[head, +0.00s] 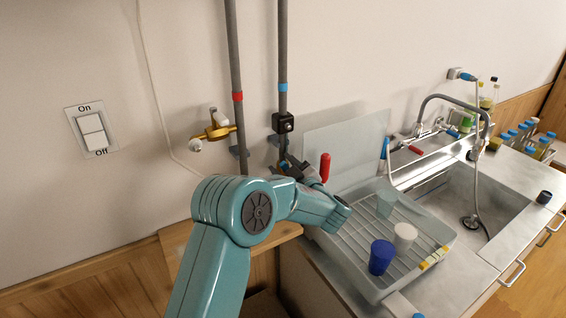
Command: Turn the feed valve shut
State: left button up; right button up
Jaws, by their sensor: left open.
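A red lever handle (325,167) stands upright just right of my left gripper, beside the blue-banded pipe (283,50); it looks like the feed valve's handle, though I cannot tell for certain. The valve body is hidden behind my gripper. My left gripper (288,160) is open at the lower part of that pipe, its dark fingers close to the pipe and left of the red handle. I cannot tell whether it touches anything. My right gripper is not in view.
A red-banded pipe (235,60) and a brass fitting (215,131) are on the wall to the left. A dark box (284,122) sits on the pipe above my gripper. A grey rack tray with a blue cup (381,257) and a white cup (404,236) stands right, before the sink (500,205).

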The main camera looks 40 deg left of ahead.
pick_arm(q)
jog(key=shift+a+r, duration=0.1)
jog(key=shift+a, duration=0.1)
jog(key=shift+w, duration=0.1)
jog(key=shift+c, duration=0.3)
grip_shut()
jog(key=shift+f+b, duration=0.3)
jog(key=shift+b, duration=0.25)
jog(key=shift+s+a+f+n+b, duration=0.15)
jog(key=shift+s+f+n+b, duration=0.45)
jog(key=shift+n+b, duration=2.3)
jog(key=shift+s+a+f+n+b, duration=0.2)
jog(key=shift+f+n+b, duration=0.85)
jog(key=shift+b, duration=3.5)
jog(key=shift+s+a+f+n+b, duration=0.1)
jog(key=shift+s+f+n+b, duration=0.5)
jog(key=shift+n+b, duration=2.35)
jog(key=shift+m+b, duration=0.7)
jog(key=shift+b, duration=0.1)
jog(key=shift+d, duration=0.1)
